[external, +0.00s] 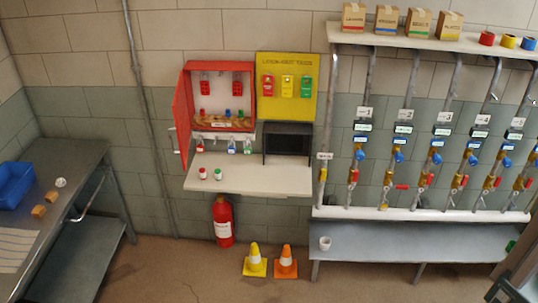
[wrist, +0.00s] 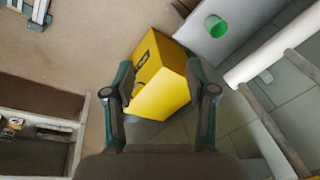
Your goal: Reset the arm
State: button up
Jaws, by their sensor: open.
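My gripper (wrist: 163,84) shows in the wrist view with its two dark green fingers spread apart and nothing held between them. A yellow box-like thing (wrist: 158,82) with a dark mark on its top lies beyond the fingers, in the gap between them. It looks to be below, on or near the floor; I cannot tell the distance. My gripper cannot be made out in the external view.
A green cup (wrist: 216,26) is on a grey surface in the wrist view, beside a white rail (wrist: 262,58). The external view shows a valve rack with a grey shelf (external: 400,244), two cones (external: 255,262), an extinguisher (external: 222,222) and a steel table (external: 75,185).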

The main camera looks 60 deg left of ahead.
jog(key=s+d+f+g, duration=0.2)
jog(key=s+f, duration=0.3)
jog(key=s, duration=0.7)
jog(key=s+d+f+m+g+h, duration=0.1)
jog(key=s+d+f+g, duration=0.2)
jog(key=s, duration=1)
jog(key=s+d+f+g+h, duration=0.1)
jog(key=s+d+f+g, duration=0.1)
jog(key=s+f, duration=0.7)
jog(key=s+d, duration=0.1)
jog(key=s, duration=0.2)
jog(key=shift+s+d+g, duration=0.15)
jog(key=shift+s+g, duration=0.15)
jog(key=shift+g, duration=0.1)
jog(key=shift+r, duration=0.1)
